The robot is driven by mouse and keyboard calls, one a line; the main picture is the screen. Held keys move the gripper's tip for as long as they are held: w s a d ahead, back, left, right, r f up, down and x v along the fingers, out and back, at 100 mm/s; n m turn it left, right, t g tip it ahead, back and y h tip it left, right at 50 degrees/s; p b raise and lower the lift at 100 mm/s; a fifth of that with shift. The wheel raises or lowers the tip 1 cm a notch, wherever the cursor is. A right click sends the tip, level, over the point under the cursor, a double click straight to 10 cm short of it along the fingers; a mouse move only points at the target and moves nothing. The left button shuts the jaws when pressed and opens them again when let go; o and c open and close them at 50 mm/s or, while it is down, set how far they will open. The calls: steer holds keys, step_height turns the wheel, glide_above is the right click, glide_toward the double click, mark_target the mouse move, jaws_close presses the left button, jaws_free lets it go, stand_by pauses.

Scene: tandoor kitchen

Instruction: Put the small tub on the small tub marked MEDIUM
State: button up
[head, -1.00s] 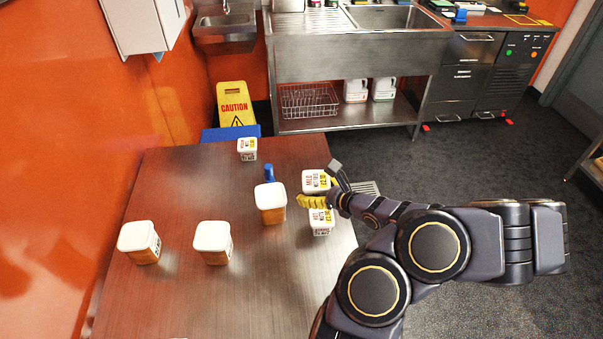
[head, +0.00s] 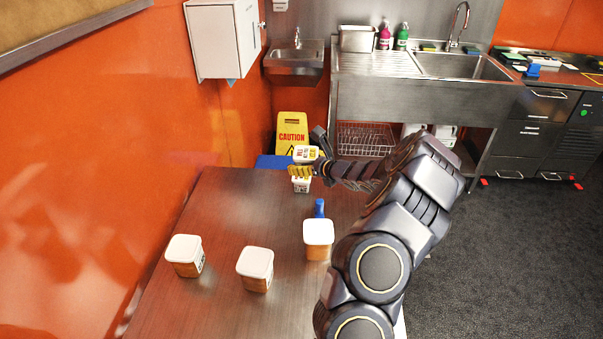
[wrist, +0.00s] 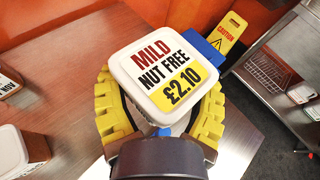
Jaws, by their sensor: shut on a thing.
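My gripper (head: 303,171), with yellow fingers, is shut on a small white-lidded tub (head: 306,152) near the far end of the table. In the wrist view the held tub's lid (wrist: 165,68) reads MILD, NUT FREE, £2.10, with the yellow fingers (wrist: 160,115) on both sides. In the head view a second small tub (head: 301,185) stands on the table directly below the held one in the picture. Its lid is largely hidden by the fingers and its marking cannot be read. I cannot tell whether the two tubs touch.
Three orange-filled tubs with white lids stand on the table (head: 215,215): left (head: 186,256), middle (head: 255,268) and right (head: 318,238). A blue object (head: 319,208) stands behind the right one. A yellow caution sign (head: 292,132) is beyond the far edge. My arm hides the table's right side.

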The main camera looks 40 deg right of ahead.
steer(key=w+d+f, duration=0.2)
steer(key=w+f, duration=0.1)
steer(key=w+d+f, duration=0.5)
steer(key=w+f, duration=0.1)
steer(key=w, duration=0.1)
steer(key=shift+d, duration=0.25)
steer(key=shift+w+d+f, duration=0.1)
steer(key=shift+w+f, duration=0.1)
steer(key=shift+f, duration=1.6)
steer(key=shift+f, duration=0.1)
steer(key=o, duration=1.2)
steer(key=shift+f, duration=0.1)
